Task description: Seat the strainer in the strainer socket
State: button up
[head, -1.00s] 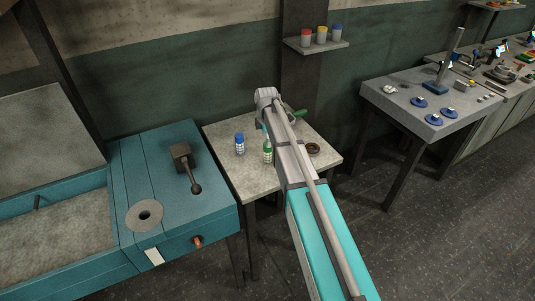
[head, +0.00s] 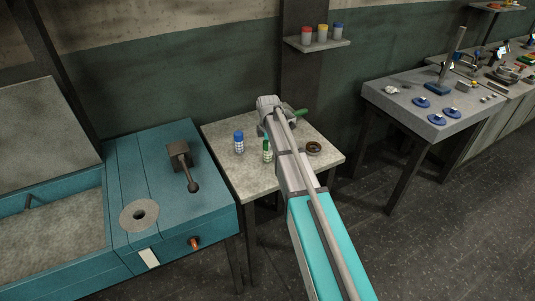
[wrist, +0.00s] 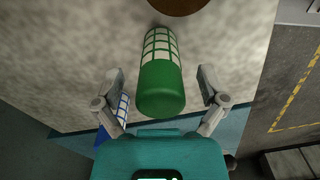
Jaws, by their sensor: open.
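A green cylinder with a white grid band, which looks like a strainer, lies between my gripper's fingers in the wrist view (wrist: 161,88). It also shows in the head view (head: 267,154), beside my arm on the small table. My gripper (wrist: 161,76) is open, with one finger on each side of the cylinder and a gap on both sides. A similar blue-topped cylinder (head: 239,142) stands to its left; part of it shows behind the left finger in the wrist view (wrist: 123,108). A grey disc with a dark hole (head: 139,215) is on the teal bench; I cannot tell whether it is the strainer socket.
The small speckled table (head: 225,131) also holds a dark brown ring (head: 313,148) at right and a green-handled part (head: 299,113) behind my arm. A dark block with a lever (head: 181,160) stands on the teal bench. A grey table (head: 390,101) with parts stands right.

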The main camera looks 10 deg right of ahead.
jog(key=shift+c, duration=0.3)
grip_shut()
dwell(0.5)
jog(key=shift+r, duration=0.25)
notch_tip(320, 180, up, 2)
jog(key=p, duration=0.2)
jog(key=shift+r+p, duration=0.1)
jog(key=shift+p, duration=0.2)
jog(key=s+r+p, duration=1)
jog(key=s, duration=0.4)
jog(key=shift+d+r, duration=0.15)
jog(key=shift+r, duration=0.05)
